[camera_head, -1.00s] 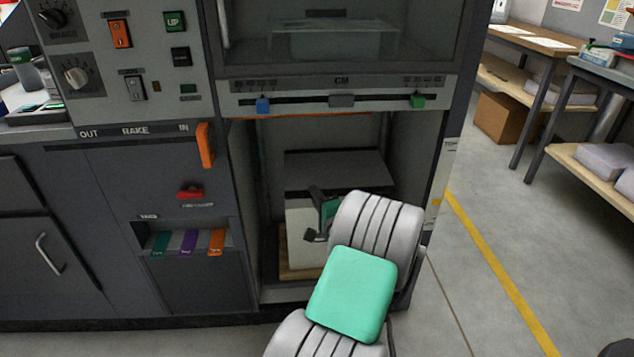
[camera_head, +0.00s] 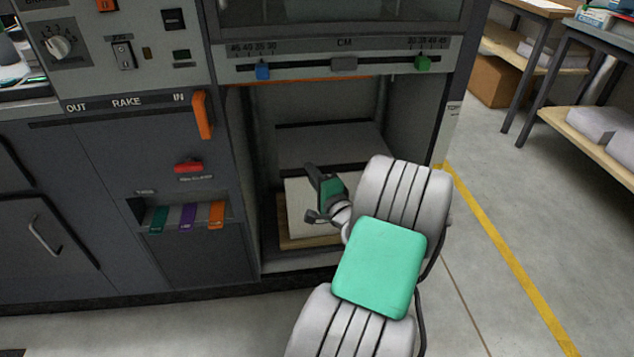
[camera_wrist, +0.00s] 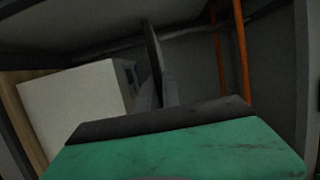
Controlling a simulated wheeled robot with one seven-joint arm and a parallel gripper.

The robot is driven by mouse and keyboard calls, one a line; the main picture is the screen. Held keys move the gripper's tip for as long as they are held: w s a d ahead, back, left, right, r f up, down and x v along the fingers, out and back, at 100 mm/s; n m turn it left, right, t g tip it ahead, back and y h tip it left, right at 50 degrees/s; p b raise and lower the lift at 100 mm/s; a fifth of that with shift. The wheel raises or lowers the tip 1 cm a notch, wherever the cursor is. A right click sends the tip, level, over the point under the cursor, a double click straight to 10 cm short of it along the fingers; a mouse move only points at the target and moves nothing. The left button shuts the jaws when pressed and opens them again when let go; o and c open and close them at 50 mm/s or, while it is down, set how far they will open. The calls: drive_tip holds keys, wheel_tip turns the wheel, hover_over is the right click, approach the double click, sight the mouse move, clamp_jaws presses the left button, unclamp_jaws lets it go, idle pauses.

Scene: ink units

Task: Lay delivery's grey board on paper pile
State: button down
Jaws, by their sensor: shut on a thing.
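The paper pile (camera_head: 297,215) is a white block on a wooden base inside the machine's delivery bay. It also shows at the left of the wrist view (camera_wrist: 75,105). The grey board (camera_head: 330,147) lies flat over the pile's top in the head view. In the wrist view the board (camera_wrist: 153,55) seems to show edge-on as a thin dark plate, with a narrow gap to the pile. My gripper (camera_head: 311,190) is at the pile's front and seems shut on the board's near edge. The fingertips are partly hidden, and whether board and pile touch is unclear.
Bay walls stand close on both sides. Above the opening is a scale bar with a blue slider (camera_head: 262,71) and a green slider (camera_head: 422,63). An orange RAKE lever (camera_head: 202,115) is at the left. Open floor and shelves (camera_head: 590,140) are at the right.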

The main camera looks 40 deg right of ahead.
drive_tip(key=w+d+f+b, duration=0.4)
drive_tip(key=w+f+b, duration=0.1)
drive_tip(key=f, duration=0.5)
drive_tip(key=shift+w, duration=0.15)
drive_tip(key=c, duration=1.5)
unclamp_jaws()
drive_tip(key=shift+r, duration=0.1)
